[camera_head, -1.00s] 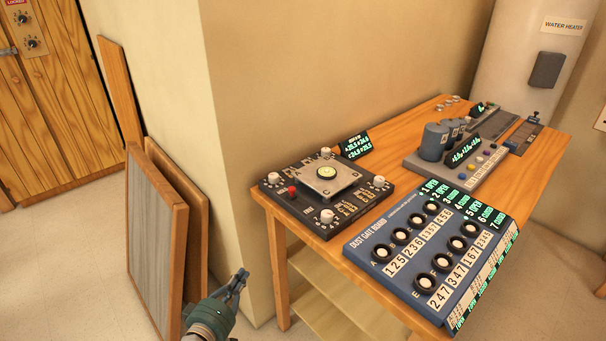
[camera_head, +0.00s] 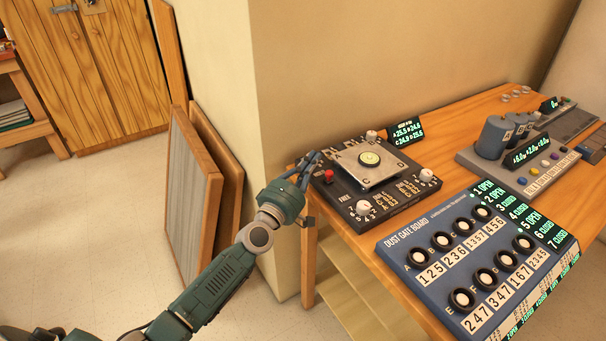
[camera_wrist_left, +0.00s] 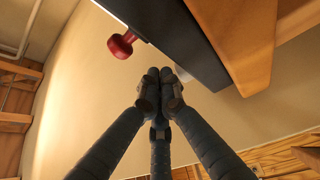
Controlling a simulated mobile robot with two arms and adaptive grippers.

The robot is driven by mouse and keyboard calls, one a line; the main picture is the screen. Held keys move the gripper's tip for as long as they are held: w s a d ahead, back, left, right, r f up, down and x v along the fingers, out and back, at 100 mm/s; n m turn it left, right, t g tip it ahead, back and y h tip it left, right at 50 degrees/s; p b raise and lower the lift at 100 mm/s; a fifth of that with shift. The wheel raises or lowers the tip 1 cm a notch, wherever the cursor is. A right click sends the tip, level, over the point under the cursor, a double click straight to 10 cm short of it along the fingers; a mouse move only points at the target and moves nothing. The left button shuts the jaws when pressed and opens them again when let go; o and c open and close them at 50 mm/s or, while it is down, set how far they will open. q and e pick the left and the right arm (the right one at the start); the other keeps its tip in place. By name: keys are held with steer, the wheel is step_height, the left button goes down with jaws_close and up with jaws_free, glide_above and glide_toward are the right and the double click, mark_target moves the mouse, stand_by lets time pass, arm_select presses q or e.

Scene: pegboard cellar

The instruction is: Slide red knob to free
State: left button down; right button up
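The red knob (camera_head: 329,176) stands at the left edge of a dark panel (camera_head: 345,198) with a raised square plate (camera_head: 391,170) and a round green level. The knob also shows at the upper left in the left wrist view (camera_wrist_left: 122,45), sticking out from the panel's dark edge. My left gripper (camera_head: 314,157) is at the panel's back left side, close to the knob. In the left wrist view, its fingertips (camera_wrist_left: 160,75) are together, with nothing seen between them. The knob is to the left of the fingertips there, apart from them. My right gripper is out of view.
A blue dust gate board (camera_head: 408,262) lies in front of the panel on the wooden table (camera_head: 462,122). A small display (camera_head: 406,132) stands behind the panel. The wall corner is close behind my left gripper. Framed boards (camera_head: 190,200) lean at the left.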

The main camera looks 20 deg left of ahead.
mark_target(330, 176)
arm_select(q)
steer(key=s+d, duration=0.2)
steer(key=shift+s+d+f+p, duration=0.1)
steer(key=shift+s+f+p, duration=0.25)
steer(key=shift+s, duration=0.05)
steer(key=shift+s+d+f, duration=0.15)
steer(key=shift+d, duration=0.05)
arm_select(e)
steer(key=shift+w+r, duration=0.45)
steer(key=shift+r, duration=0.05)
arm_select(q)
steer(key=s+d+p, duration=0.1)
steer(key=s+d, duration=0.1)
steer(key=shift+s+d+p, duration=0.1)
steer(key=shift+d+p, duration=0.25)
steer(key=shift+d, duration=0.05)
steer(key=shift+s, duration=0.1)
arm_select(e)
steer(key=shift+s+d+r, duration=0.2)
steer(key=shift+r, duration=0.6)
arm_select(q)
steer(key=shift+d, duration=0.1)
